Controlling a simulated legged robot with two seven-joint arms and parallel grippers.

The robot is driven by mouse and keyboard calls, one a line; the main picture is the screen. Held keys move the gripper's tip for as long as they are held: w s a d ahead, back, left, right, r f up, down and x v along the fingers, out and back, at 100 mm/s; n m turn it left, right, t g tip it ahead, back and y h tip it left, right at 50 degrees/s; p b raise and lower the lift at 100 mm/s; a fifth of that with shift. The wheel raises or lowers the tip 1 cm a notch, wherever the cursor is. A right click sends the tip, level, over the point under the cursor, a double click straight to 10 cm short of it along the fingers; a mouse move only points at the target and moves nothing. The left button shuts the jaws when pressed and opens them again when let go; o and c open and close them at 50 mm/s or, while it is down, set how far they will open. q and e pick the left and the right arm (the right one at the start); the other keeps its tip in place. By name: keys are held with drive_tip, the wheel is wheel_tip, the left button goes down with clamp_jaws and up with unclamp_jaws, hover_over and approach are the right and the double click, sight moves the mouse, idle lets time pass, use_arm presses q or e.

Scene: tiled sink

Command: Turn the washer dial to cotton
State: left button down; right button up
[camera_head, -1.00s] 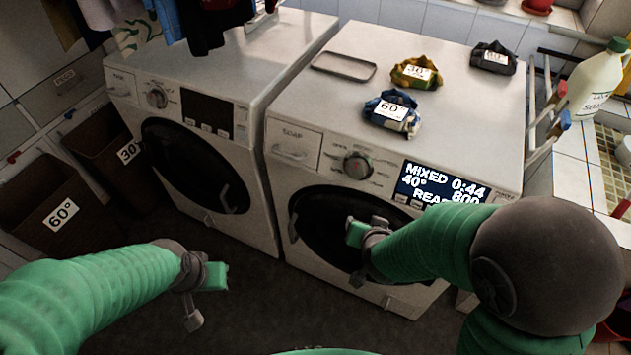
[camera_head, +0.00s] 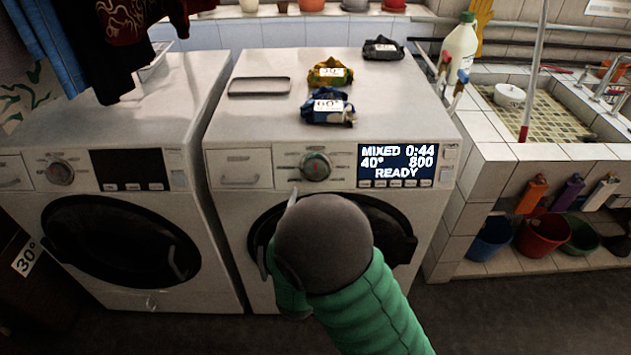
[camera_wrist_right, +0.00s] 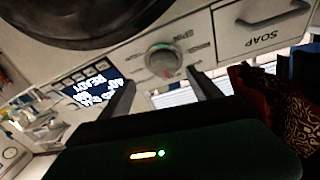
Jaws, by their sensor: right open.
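The right-hand washer (camera_head: 232,140) has a round dial (camera_head: 315,166) on its panel, with a display (camera_head: 397,165) reading MIXED 0:44, 40°, 800, READY. In the right wrist view the dial (camera_wrist_right: 162,60) appears upside down, between and just beyond the two spread fingers of my right gripper (camera_wrist_right: 162,85). The fingers are open and hold nothing; a gap to the dial seems to show. In the head view my right arm covers part of the washer door, and the gripper is mostly hidden behind it. My left gripper is in neither current view.
A second washer (camera_head: 190,100) stands on the left with its own dial (camera_head: 61,172). Bundled clothes with labels (camera_head: 328,106) and a tray (camera_head: 259,86) lie on the right-hand washer. Clothes hang at upper left. A tiled sink (camera_head: 480,150) with buckets below is at right.

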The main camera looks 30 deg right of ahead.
sight(315, 174)
drive_tip(key=w, duration=0.1)
drive_tip(key=w+d, duration=0.1)
drive_tip(key=w, duration=0.1)
drive_tip(key=w+d, duration=0.1)
drive_tip(key=w, duration=0.1)
drive_tip(key=shift+d+r, duration=0.15)
drive_tip(key=shift+r, duration=0.15)
drive_tip(key=w+d, duration=0.2)
drive_tip(key=shift+d+f, duration=0.2)
drive_tip(key=shift+d, duration=0.35)
drive_tip(key=shift+a+r, duration=0.1)
drive_tip(key=shift+a, duration=0.3)
drive_tip(key=c, duration=0.5)
drive_tip(key=shift+d, duration=0.15)
drive_tip(key=c, duration=0.9)
use_arm(q)
drive_tip(key=shift+a+f, duration=0.35)
drive_tip(key=shift+a, duration=0.1)
use_arm(e)
drive_tip(key=shift+o, duration=0.2)
